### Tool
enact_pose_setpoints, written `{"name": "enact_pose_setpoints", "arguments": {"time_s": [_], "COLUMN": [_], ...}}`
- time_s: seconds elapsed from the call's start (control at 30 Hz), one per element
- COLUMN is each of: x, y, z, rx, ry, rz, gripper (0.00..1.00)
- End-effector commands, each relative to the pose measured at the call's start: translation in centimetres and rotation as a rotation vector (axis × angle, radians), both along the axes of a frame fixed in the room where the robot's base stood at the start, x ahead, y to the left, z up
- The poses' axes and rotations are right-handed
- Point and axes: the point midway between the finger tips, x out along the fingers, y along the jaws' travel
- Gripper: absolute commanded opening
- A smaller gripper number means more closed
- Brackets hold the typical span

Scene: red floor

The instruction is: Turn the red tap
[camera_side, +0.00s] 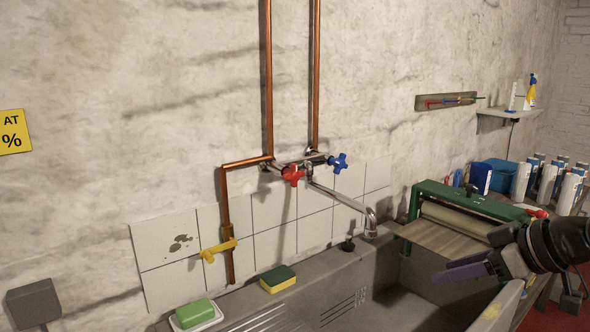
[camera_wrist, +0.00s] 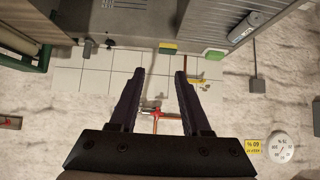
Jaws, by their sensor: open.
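The red tap (camera_side: 292,175) is a cross-shaped handle on the wall fitting, left of the blue tap (camera_side: 339,163). A curved metal spout (camera_side: 345,200) runs from the fitting out over the sink (camera_side: 335,300). My gripper (camera_side: 447,270) is at the lower right in the side view, over the sink and well apart from the red tap. In the wrist view my gripper (camera_wrist: 159,72) has its two dark fingers spread with nothing held. The red tap (camera_wrist: 155,114) shows there small and far off between the fingers. The blue tap cannot be made out in the wrist view.
Copper pipes (camera_side: 269,80) run up the wall, and a yellow-handled valve (camera_side: 219,249) sits lower left. A yellow-green sponge (camera_side: 278,279) and green soap (camera_side: 195,313) lie on the sink edge. A green roller machine (camera_side: 470,205) stands right. The space before the taps is clear.

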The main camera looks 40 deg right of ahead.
Motion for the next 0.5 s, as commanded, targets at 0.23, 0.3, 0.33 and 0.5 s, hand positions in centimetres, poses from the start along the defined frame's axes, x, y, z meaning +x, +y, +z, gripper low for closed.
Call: {"name": "enact_pose_setpoints", "arguments": {"time_s": [0.23, 0.3, 0.33, 0.5], "x": [9.8, 12.4, 13.4, 19.4], "y": [0.4, 0.4, 0.5, 0.7], "z": [8.0, 9.9, 10.6, 12.8], "rx": [0.007, 0.010, 0.010, 0.007], "ry": [-0.403, -0.503, -0.544, -0.742], "rz": [0.004, -0.002, -0.004, -0.023], "gripper": [0.47, 0.47, 0.47, 0.47]}}
